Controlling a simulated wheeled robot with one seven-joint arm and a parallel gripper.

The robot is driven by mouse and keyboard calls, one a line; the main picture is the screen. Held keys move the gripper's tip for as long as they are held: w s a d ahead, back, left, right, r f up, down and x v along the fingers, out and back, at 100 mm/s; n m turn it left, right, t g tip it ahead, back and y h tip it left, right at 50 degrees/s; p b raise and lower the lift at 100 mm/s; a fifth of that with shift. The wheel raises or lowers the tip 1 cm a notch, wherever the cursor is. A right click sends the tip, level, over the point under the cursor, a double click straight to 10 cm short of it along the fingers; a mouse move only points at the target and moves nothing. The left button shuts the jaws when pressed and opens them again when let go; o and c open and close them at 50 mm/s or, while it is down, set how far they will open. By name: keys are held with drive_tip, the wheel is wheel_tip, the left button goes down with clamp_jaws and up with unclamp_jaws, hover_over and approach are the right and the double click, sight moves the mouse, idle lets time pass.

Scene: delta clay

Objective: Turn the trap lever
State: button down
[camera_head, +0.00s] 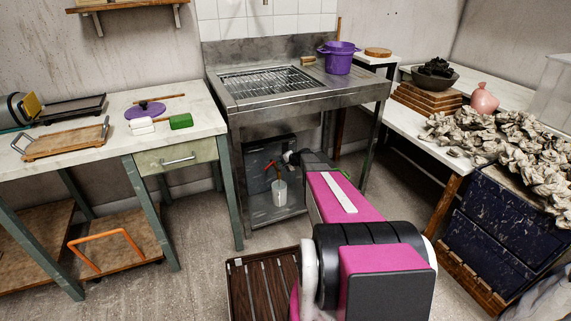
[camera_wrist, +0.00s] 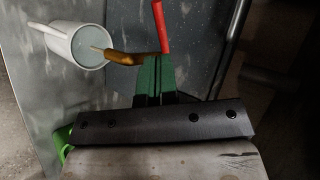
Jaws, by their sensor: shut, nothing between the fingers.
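The red trap lever (camera_head: 270,164) shows under the steel sink, and in the wrist view the red lever (camera_wrist: 160,25) stands just beyond my fingertips. A brass-coloured piece (camera_wrist: 135,58) lies by its lower end, close to the tips. I cannot tell whether the fingers touch either one. My gripper's green fingers (camera_wrist: 153,74) are together with nothing between them. A white cylindrical vessel (camera_wrist: 75,43) with a pale bluish inside is left of the fingers. It shows as a white cylinder (camera_head: 279,192) below the lever in the head view. My arm hides part of this area.
The steel sink (camera_head: 285,95) stands overhead on legs, with a low shelf (camera_head: 262,212) beneath. A worktable (camera_head: 95,145) is at the left and a bench with crumpled clay-like lumps (camera_head: 500,135) at the right. A brown slatted crate (camera_head: 262,285) is on the floor.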

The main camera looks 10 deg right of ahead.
sight(268, 167)
drive_tip(key=x, duration=0.7)
drive_tip(key=shift+w+a+f, duration=0.1)
drive_tip(key=shift+w+a, duration=0.05)
drive_tip(key=shift+w, duration=0.05)
drive_tip(key=shift+a, duration=0.1)
drive_tip(key=m+h, duration=0.1)
drive_tip(key=w+a+m+t+h, duration=0.1)
drive_tip(key=a+m+t+h, duration=0.1)
drive_tip(key=m, duration=0.1)
drive_tip(key=shift+w+a, duration=0.15)
drive_tip(key=shift+w, duration=0.2)
drive_tip(key=shift+w+a+h, duration=0.3)
drive_tip(key=shift+w+a, duration=0.2)
drive_tip(key=shift+w, duration=0.35)
drive_tip(key=shift+w+a, duration=0.15)
drive_tip(key=shift+w, duration=0.05)
drive_tip(key=shift+s, duration=0.1)
drive_tip(key=shift+s+d, duration=0.3)
drive_tip(key=shift+d, duration=0.45)
